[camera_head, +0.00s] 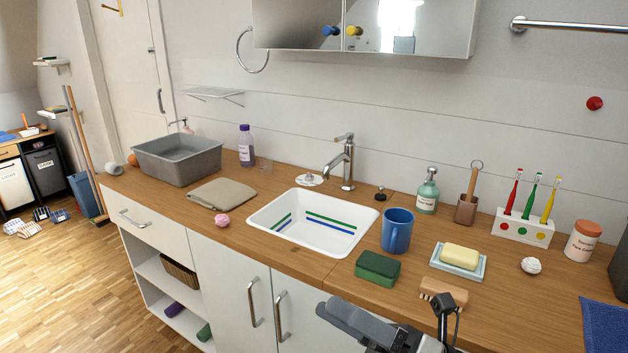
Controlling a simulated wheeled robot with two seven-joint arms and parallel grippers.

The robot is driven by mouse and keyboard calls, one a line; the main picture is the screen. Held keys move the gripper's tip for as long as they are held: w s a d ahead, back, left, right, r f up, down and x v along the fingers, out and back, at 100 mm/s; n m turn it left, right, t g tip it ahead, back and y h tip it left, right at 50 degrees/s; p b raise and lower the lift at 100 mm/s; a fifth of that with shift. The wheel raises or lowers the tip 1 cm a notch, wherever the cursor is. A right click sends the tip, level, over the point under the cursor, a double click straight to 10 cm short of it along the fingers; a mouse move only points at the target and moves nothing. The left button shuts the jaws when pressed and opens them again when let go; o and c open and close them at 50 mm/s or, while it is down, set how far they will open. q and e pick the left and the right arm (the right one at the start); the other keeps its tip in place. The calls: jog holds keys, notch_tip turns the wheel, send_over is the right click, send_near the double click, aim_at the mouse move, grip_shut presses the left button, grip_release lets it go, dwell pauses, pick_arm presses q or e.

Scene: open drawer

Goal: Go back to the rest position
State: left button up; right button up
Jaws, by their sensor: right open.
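My right gripper (372,322) shows at the bottom edge, right of centre, in front of the cabinet doors and just below the counter's front edge. Its dark fingers are open, and I see nothing held between them. My left gripper is not in view. The white drawer (160,229) with a metal handle is at the left end of the vanity, away from my right gripper. Its front looks flush with the cabinet.
The wooden counter (300,264) holds a white sink (272,216), blue mug (397,231), green sponge (377,268), brush (444,291), soap dish (437,263) and toothbrush holder (523,228). A grey basin (178,159) stands at its left end.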

jog(key=d+f+m+t+h, duration=0.45)
jog(key=f+m+h, duration=0.35)
jog(key=m, duration=0.6)
jog(key=d+f+m+t+h, duration=0.3)
jog(key=d+f+m+h, duration=0.35)
jog(key=m, duration=0.65)
jog(key=s+f+m+g+h, duration=0.3)
jog(key=s+f+m+g, duration=0.2)
jog(key=f, duration=0.8)
jog(key=s+m, duration=0.3)
jog(key=m, duration=0.1)
jog(key=shift+s+d+f, duration=0.15)
jog(key=shift+s+f, duration=0.25)
jog(key=shift+g, duration=0.25)
